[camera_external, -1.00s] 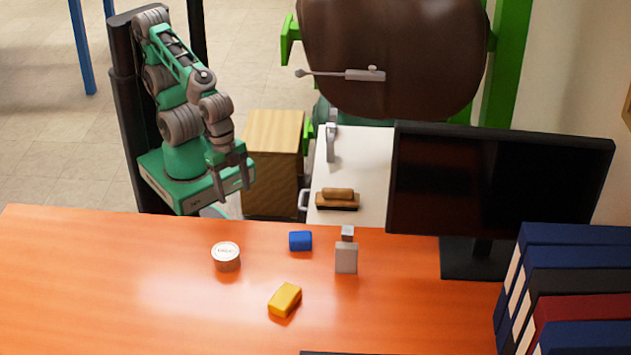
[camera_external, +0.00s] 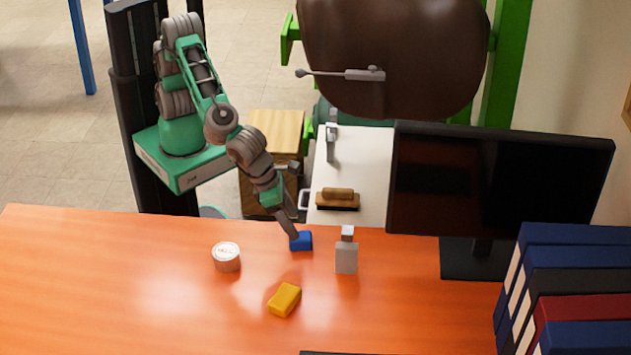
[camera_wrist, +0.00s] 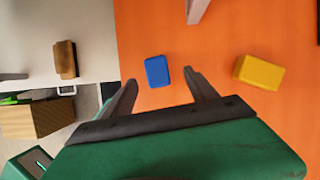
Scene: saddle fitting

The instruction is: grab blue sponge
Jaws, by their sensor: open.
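The blue sponge (camera_external: 303,242) is a small block on the orange table (camera_external: 120,290), near its far edge. In the wrist view the blue sponge (camera_wrist: 157,71) lies just beyond the fingertips, roughly between their lines and apart from both. My gripper (camera_wrist: 160,78) is open and empty. In the external view my gripper (camera_external: 292,236) reaches down over the table edge and its tip overlaps the sponge's left side. Whether it touches the sponge there cannot be told.
A monitor (camera_external: 495,190) and binders (camera_external: 575,285) fill the right. A brush (camera_external: 338,200) lies on the white surface behind. The table's left is clear.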

